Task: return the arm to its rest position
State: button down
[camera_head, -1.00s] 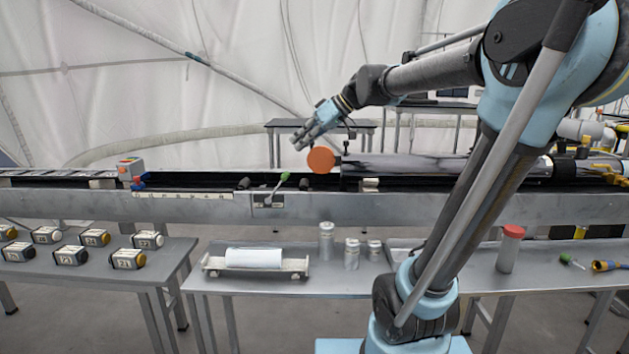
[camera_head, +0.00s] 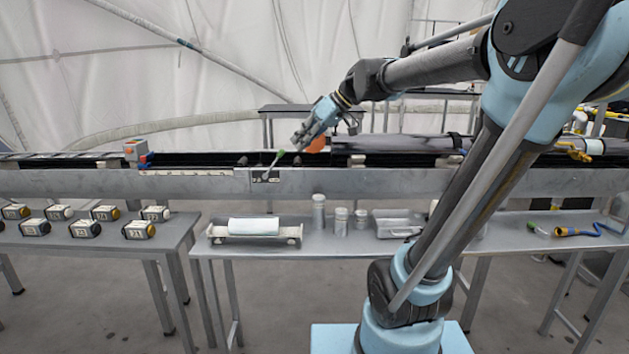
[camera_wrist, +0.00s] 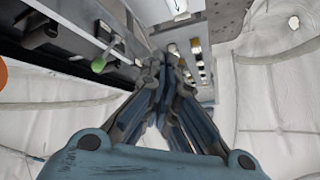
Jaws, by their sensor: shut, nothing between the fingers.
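My gripper (camera_head: 305,137) is at the end of my raised arm, above the long grey bench rail (camera_head: 200,184). It is shut and empty. In the wrist view its fingers (camera_wrist: 165,75) meet together. In the head view the gripper partly covers an orange disc (camera_head: 317,146) behind it. A green-tipped lever (camera_head: 277,157) on the rail stands just left of the gripper, apart from it as far as I can tell. The lever also shows in the wrist view (camera_wrist: 99,64).
A front table carries a white roll on a cradle (camera_head: 254,229), metal cylinders (camera_head: 319,211) and a grey tray (camera_head: 396,224). The left table holds several numbered blocks (camera_head: 85,229). Air above the rail's left part is free.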

jog(key=s+d+f+m+h, duration=0.4)
jog(key=s+d+f+m, duration=0.1)
jog(key=s+d+f, duration=0.4)
jog(key=s+d+f+m+h, duration=0.4)
jog(key=s+d+f, duration=0.6)
jog(key=f, duration=0.8)
jog(key=d+m, duration=0.1)
jog(key=d, duration=0.2)
jog(key=shift+s+d+f+m+h, duration=0.15)
jog(key=shift+d+f+m+h, duration=0.05)
jog(key=shift+d+m+h, duration=0.2)
jog(key=shift+w+f, duration=0.2)
jog(key=shift+w, duration=0.25)
